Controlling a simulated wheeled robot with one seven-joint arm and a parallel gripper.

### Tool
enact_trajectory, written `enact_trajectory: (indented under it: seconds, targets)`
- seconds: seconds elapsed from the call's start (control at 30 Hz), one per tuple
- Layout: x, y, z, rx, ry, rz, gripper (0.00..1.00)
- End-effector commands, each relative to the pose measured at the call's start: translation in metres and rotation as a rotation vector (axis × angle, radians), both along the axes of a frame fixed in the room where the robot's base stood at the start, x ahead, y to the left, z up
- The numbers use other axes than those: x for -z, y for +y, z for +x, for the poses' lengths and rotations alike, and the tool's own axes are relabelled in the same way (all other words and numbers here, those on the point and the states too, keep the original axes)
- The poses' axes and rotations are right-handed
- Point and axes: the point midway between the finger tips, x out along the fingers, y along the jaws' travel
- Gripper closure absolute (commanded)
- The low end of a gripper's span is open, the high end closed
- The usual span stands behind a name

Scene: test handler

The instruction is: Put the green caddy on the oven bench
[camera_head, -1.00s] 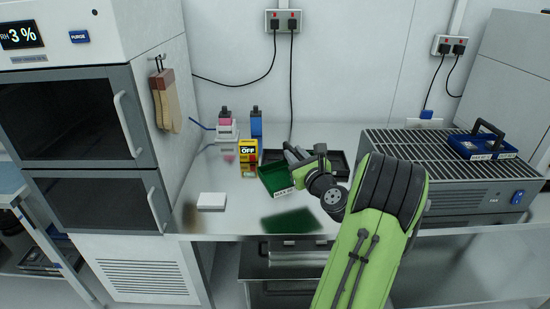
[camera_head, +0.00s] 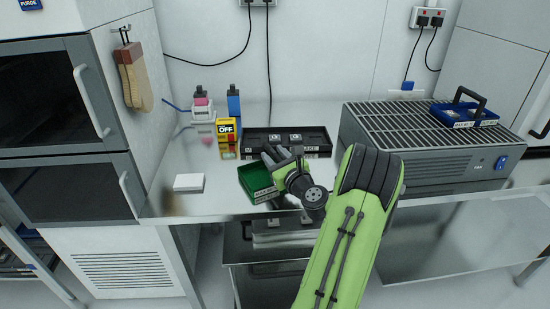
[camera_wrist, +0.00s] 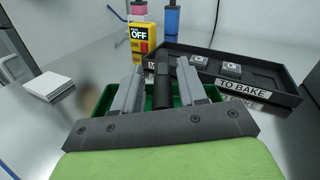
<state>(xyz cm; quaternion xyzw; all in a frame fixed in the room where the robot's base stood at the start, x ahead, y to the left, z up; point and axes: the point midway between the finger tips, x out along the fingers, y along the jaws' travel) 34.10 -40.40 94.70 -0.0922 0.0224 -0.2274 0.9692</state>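The green caddy (camera_head: 257,181) is on the steel bench, left of my arm and in front of the black tray. It has a white label on its front side. My gripper (camera_head: 279,157) is at the caddy's top. In the wrist view, the caddy's black handle (camera_wrist: 163,82) is between the two grey fingers, with a narrow gap showing on each side. The fingers look open around the handle. The green caddy walls (camera_wrist: 104,97) show below the fingers. My gripper and arm hide part of the caddy in the head view.
The black "TO BAKE" tray (camera_head: 254,149) lies close behind the caddy. A yellow box (camera_head: 227,128), bottles and a white block (camera_head: 189,183) stand left. A grilled fan unit (camera_head: 430,145) at right carries a blue caddy (camera_head: 462,115). The bench's front edge is close.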

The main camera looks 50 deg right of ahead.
Motion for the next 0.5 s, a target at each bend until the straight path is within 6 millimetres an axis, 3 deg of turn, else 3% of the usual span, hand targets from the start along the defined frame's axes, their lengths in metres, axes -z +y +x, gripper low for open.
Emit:
enact_trajectory:
  seconds: [0.33,0.5]
  targets:
    - [0.000,0.001,-0.003,0.001,-0.001,0.002,0.51]
    - [0.001,0.013,-0.031,0.007,-0.002,0.006,0.51]
